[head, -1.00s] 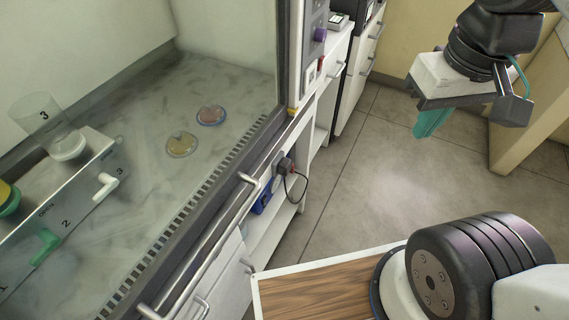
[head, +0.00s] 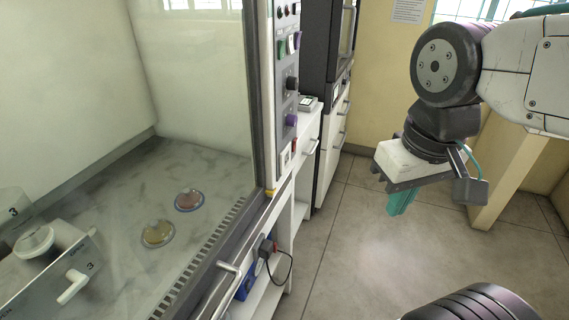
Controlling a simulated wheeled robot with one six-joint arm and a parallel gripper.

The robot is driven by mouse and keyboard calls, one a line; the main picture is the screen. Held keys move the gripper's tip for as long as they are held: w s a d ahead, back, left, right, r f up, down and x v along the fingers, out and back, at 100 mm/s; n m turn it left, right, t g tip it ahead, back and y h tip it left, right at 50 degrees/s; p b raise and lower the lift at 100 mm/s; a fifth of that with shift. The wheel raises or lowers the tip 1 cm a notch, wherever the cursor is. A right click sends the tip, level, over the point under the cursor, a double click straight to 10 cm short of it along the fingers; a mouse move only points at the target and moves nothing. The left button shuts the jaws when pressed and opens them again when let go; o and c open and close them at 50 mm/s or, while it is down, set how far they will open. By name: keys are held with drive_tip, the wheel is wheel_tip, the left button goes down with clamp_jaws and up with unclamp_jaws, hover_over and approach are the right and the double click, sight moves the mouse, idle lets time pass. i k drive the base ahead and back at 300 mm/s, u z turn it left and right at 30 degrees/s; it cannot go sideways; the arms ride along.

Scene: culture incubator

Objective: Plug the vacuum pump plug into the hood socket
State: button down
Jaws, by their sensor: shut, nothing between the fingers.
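A dark plug (head: 267,248) with a thin looping black cable sits at the front of the low shelf under the hood, beside the blue vacuum pump (head: 245,281), which is partly hidden by the hood's edge. The hood's front post (head: 285,100) carries switches and knobs. A small white plate low on it (head: 285,160) may be the socket, but it is too small to tell. My gripper (head: 401,203) has teal fingers, pointing down, shut and empty. It hangs over the open floor, to the right of the plug and well apart from it.
White drawers and a dark cabinet (head: 325,50) stand behind. The floor (head: 350,235) between is clear.

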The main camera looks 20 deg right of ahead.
sight(266, 248)
drive_tip(key=z, duration=0.75)
drive_tip(key=k, duration=0.95)
drive_tip(key=u, duration=1.15)
drive_tip(key=i, duration=0.5)
drive_tip(key=u, duration=0.05)
